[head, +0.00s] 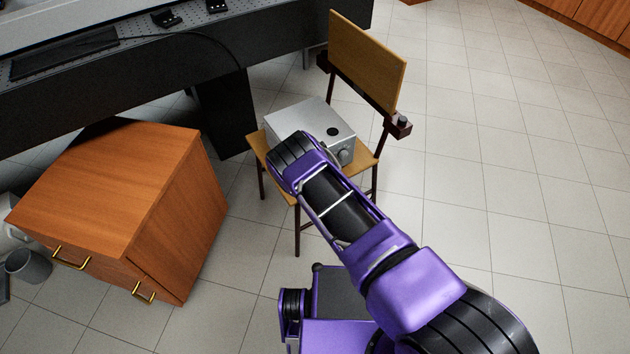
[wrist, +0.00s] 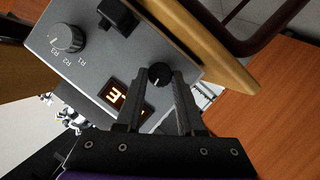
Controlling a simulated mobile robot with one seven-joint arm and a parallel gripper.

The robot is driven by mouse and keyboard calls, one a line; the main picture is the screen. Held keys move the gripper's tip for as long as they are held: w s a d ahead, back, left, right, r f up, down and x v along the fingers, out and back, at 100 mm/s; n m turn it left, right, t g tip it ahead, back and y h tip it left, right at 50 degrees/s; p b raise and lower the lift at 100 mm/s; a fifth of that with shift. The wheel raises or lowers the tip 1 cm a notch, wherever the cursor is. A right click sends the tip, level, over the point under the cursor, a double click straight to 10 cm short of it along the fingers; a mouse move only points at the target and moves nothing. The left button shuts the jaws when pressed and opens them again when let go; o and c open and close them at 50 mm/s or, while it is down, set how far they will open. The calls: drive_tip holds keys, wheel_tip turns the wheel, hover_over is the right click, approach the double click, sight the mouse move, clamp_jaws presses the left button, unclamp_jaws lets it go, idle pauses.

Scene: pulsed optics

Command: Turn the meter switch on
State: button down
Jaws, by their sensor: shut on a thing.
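The meter (head: 303,117) is a silver-grey box on the seat of a wooden chair; my arm hides part of its front in the head view. In the wrist view its grey front panel (wrist: 110,50) is tilted. It carries a small black round knob (wrist: 158,73), a larger grey dial (wrist: 67,38) marked R1, R2, R3, a black block-shaped part (wrist: 116,13) and a display (wrist: 115,95) with lit orange digits. My gripper (wrist: 161,76) is shut on the small black knob, one finger on each side. One finger partly covers the display.
The chair (head: 368,60) has a wooden back and dark metal legs. A wooden drawer cabinet (head: 130,190) stands to its left, and a black optical table (head: 130,85) is behind. Tiled floor (head: 500,150) is clear on the right.

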drive_tip(key=m, duration=0.1)
drive_tip(key=m+g+y, duration=0.1)
drive_tip(key=shift+w+d+r+m, duration=0.1)
drive_tip(key=shift+w+d+m, duration=0.1)
drive_tip(key=shift+m, duration=0.1)
drive_tip(key=shift+w+m+g+y+b, duration=0.1)
drive_tip(key=shift+m+g+y+b, duration=0.55)
drive_tip(key=shift+m, duration=0.65)
drive_tip(key=shift+y, duration=0.35)
drive_tip(key=c, duration=0.5)
unclamp_jaws()
drive_tip(key=shift+d, duration=0.1)
drive_tip(key=p+v, duration=0.1)
drive_tip(key=v, duration=0.4)
drive_tip(key=p+v, duration=0.1)
drive_tip(key=v, duration=0.5)
drive_tip(key=p+v, duration=0.1)
drive_tip(key=v, duration=0.5)
drive_tip(key=shift+r, duration=0.35)
